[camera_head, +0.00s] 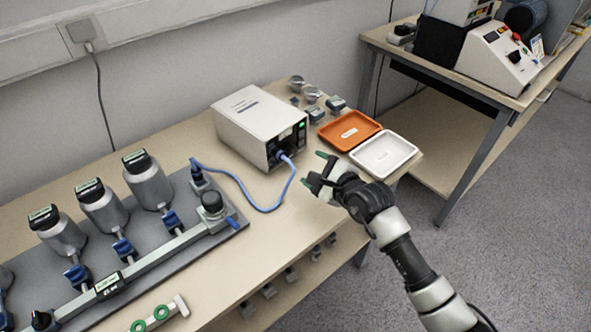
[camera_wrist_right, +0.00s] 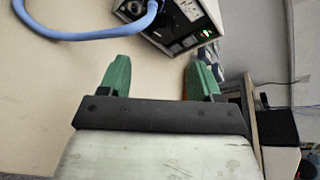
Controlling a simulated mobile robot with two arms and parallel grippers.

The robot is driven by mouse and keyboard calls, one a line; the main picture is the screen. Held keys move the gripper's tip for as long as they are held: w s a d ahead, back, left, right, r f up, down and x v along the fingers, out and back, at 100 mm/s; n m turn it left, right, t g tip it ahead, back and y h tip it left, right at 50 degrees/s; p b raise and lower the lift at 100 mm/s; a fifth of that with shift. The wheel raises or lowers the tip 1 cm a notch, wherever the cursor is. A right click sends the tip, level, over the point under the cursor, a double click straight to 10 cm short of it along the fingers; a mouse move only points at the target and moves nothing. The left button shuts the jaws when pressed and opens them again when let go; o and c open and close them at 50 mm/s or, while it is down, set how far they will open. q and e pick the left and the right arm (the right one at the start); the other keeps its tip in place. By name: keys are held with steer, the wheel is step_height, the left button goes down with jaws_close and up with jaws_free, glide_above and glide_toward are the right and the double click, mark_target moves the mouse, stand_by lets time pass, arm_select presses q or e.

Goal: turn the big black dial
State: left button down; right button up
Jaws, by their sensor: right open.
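Several dark round controls show, and I cannot tell for sure which is the big black dial. A black knob (camera_head: 41,320) sits at the lower left corner of the grey manifold plate. A dark-topped round knob (camera_head: 212,200) stands at the right end of the manifold bar. A black dial (camera_head: 515,57) is on the cream instrument on the far table. My right gripper (camera_head: 316,171) is open and empty, above the near bench's front edge, right of the white box. In the right wrist view, its green fingers (camera_wrist_right: 157,68) are apart with bare bench between them. My left gripper is out of view.
The white box (camera_head: 250,120) has a blue cable (camera_head: 262,206) looping across the bench to the manifold plate (camera_head: 232,222). An orange tray (camera_head: 338,122) and a white tray (camera_head: 402,148) lie behind my right gripper. Grey floor separates the two tables.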

mark_target(293, 153)
steer(key=shift+w+d+f, duration=0.15)
steer(key=shift+d+f, duration=0.05)
steer(key=shift+d, duration=0.05)
steer(key=shift+w, duration=0.2)
steer(key=b+x, duration=0.1)
steer(key=x, duration=0.6)
steer(key=shift+w+f, duration=0.15)
steer(key=shift+w, duration=0.05)
steer(key=shift+x, duration=1.05)
steer(key=shift+w+a+f+b, duration=0.1)
steer(key=shift+w+a+b, duration=0.2)
steer(key=shift+w, duration=0.1)
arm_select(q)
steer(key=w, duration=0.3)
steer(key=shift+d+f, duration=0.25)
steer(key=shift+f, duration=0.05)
arm_select(e)
steer(key=c, duration=0.9)
